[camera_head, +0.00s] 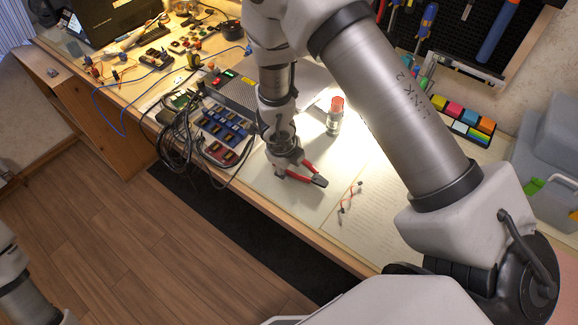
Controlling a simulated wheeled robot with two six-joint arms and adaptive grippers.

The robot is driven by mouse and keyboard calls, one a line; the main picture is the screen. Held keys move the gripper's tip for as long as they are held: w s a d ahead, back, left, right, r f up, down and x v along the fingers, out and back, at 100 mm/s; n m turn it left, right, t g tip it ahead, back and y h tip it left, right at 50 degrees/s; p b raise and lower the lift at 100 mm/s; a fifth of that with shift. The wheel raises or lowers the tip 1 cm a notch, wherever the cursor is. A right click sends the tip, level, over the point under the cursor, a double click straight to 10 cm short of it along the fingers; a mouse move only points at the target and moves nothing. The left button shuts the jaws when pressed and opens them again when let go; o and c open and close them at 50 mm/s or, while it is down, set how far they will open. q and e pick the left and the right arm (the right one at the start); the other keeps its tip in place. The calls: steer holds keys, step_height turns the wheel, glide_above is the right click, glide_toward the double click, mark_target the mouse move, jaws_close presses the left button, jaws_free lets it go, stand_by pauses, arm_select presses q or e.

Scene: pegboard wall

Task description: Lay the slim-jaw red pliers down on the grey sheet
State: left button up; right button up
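The red-handled pliers (319,181) are at the tip of my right gripper (288,163), low over a pale grey sheet (275,199) near the front of the bench. Their dark jaws point to the right and the red handles run back to the gripper. The fingers and part of the handles overlap, so I cannot tell whether the gripper is shut on them. I also cannot tell whether the pliers touch the sheet. Part of my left arm shows at the lower left; its gripper is out of view.
A bottle with a red top (335,115) stands close behind the pliers. A tray of blue and red parts (223,131) and black cables (178,140) lie left. A thin red-black wire (348,198) lies right. My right arm hides much of the bench's right side.

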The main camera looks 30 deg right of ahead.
steer(key=shift+r, duration=0.1)
steer(key=v, duration=0.7)
steer(key=shift+r, duration=0.1)
